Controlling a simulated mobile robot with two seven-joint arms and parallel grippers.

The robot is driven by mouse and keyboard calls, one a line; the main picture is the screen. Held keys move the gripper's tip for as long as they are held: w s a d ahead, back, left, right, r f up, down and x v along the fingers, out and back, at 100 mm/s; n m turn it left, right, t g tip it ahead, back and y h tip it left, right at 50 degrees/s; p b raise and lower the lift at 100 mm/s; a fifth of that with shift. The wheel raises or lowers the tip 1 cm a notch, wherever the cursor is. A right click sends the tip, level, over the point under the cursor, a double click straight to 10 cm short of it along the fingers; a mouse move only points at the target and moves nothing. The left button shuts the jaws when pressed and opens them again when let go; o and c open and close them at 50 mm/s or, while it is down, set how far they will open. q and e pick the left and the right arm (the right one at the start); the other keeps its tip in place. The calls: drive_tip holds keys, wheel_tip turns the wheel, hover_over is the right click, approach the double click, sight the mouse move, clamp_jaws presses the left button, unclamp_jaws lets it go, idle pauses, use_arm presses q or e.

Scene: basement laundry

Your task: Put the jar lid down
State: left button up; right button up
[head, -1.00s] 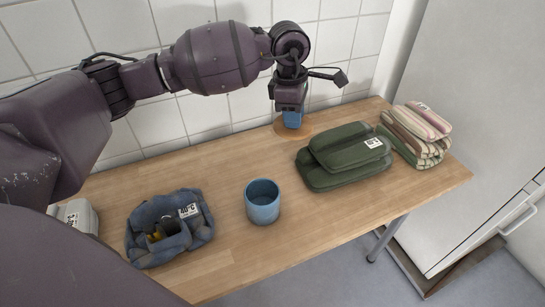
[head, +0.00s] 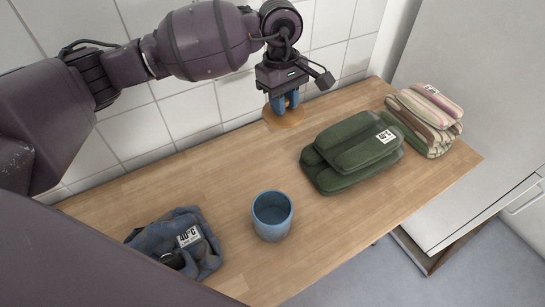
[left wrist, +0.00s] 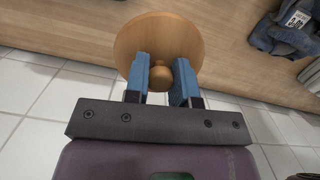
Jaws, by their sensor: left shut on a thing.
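The jar lid (head: 284,118) is a round wooden disc with a knob, near the wall at the back of the wooden table (head: 170,185). My left gripper (head: 285,103) points down, its two blue fingers either side of the knob. The left wrist view shows the lid (left wrist: 158,38) beyond the fingertips (left wrist: 166,80), shut on the knob. Whether the lid touches the tabletop or hangs just above it, I cannot tell. A blue open pot (head: 272,228) stands upright near the table's front edge, apart from the lid. My right gripper is not in view.
A dark blue cloth bundle (head: 180,240) with a label lies at front left. The tiled wall (head: 150,130) is close behind the lid. The table's middle is clear.

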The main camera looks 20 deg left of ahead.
use_arm(q)
drive_tip(key=shift+w+a+m, duration=0.15)
drive_tip(key=shift+a+m, duration=0.3)
drive_tip(key=shift+m, duration=0.45)
drive_tip(key=shift+d, duration=0.15)
drive_tip(key=shift+s+d+f+m, duration=0.15)
drive_tip(key=shift+s+m, duration=0.05)
drive_tip(key=shift+m, duration=0.1)
drive_tip(key=b, duration=0.2)
hover_over(280, 168)
wheel_tip(280, 168, down, 13)
drive_tip(key=shift+w+a+f, duration=0.2)
drive_tip(key=shift+f, duration=0.85)
wheel_tip(280, 168, down, 5)
drive_tip(key=shift+r+b, duration=0.2)
drive_tip(key=shift+b, duration=0.2)
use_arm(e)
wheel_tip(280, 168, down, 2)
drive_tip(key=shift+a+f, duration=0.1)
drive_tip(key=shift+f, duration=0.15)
